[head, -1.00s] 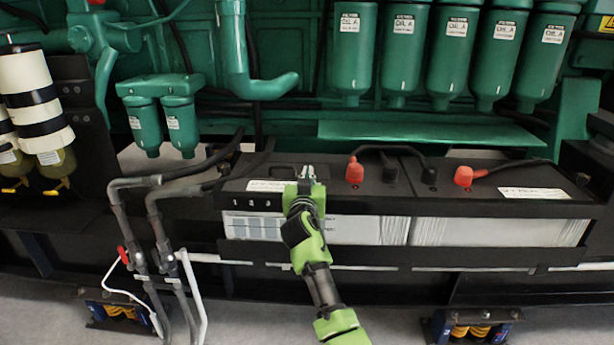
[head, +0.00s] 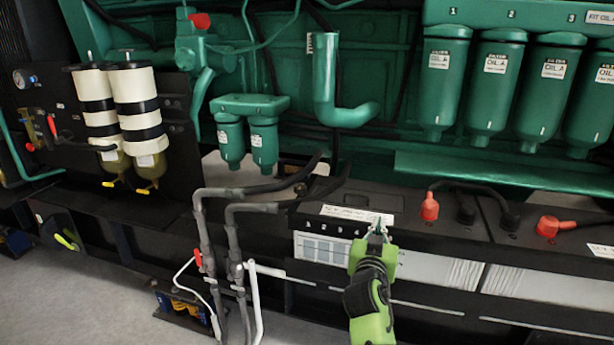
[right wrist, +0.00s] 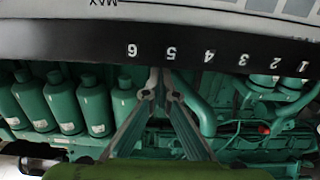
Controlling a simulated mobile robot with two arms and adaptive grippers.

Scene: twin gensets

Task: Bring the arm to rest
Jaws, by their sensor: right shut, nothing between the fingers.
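My right gripper (head: 380,222) is in front of the battery box with its fingers together and nothing between them. The battery box (head: 455,228) has a black top and a pale, ribbed front. In the right wrist view, the two fingers of my right gripper (right wrist: 160,75) meet near a black strip (right wrist: 85,45) with white numerals, close to the 5. Whether they touch it I cannot tell. My left gripper is out of view.
Red terminal caps (head: 430,207) and cables rise from the battery top. Grey hoses (head: 236,240) run down left of my right arm. Green filter canisters (head: 495,90) hang above. Bare floor (head: 80,305) shows at the lower left.

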